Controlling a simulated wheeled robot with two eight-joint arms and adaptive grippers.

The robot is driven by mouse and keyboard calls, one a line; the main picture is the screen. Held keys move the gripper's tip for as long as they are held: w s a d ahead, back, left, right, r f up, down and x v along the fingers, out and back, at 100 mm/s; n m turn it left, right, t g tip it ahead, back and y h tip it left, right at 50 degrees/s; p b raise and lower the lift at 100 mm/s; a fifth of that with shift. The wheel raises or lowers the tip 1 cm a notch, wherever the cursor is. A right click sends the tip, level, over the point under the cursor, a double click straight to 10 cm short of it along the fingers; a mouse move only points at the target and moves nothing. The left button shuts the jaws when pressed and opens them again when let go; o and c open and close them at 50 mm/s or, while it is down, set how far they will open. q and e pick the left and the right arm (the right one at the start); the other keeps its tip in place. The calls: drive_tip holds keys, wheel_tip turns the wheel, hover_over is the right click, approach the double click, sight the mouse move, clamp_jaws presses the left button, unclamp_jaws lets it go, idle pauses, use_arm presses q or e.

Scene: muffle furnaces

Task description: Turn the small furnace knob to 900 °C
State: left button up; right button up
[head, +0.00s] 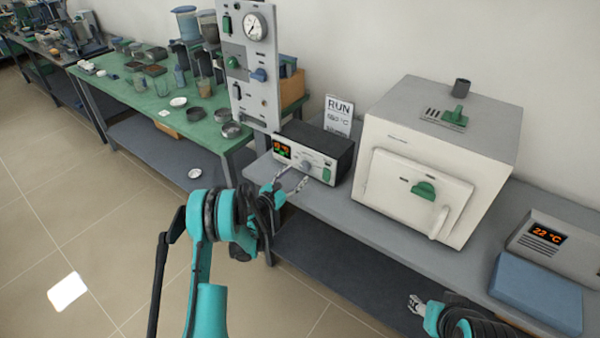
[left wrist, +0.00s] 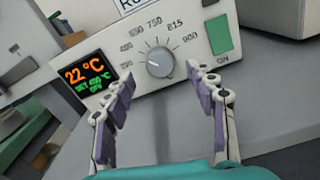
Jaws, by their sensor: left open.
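The furnace controller (head: 315,150) is a black-topped box with a pale front on the grey bench. In the left wrist view its grey knob (left wrist: 160,62) sits in a printed dial with 650, 750, 815 and 900 marks, 900 at the right. The knob's exact pointing is unclear. The display (left wrist: 87,77) reads 22 °C above a green SET line too small to read surely. My left gripper (head: 286,184) is open and empty in front of the panel; in the left wrist view its fingertips (left wrist: 158,76) are spread either side of the knob, apparently short of it. My right gripper (head: 417,304) is low at the right, jaws unclear.
A green ON switch (left wrist: 219,35) is right of the dial. A RUN card (head: 338,115) stands behind the controller. The white furnace (head: 440,155) stands to the right, a gauge panel (head: 250,65) to the left. A blue block (head: 537,290) lies at the right bench edge.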

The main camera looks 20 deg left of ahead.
sight(303, 168)
use_arm(q)
drive_tip(key=x, duration=0.4)
drive_tip(key=shift+b, duration=0.4)
drive_tip(key=c, duration=1.2)
drive_tip(key=shift+o, duration=0.2)
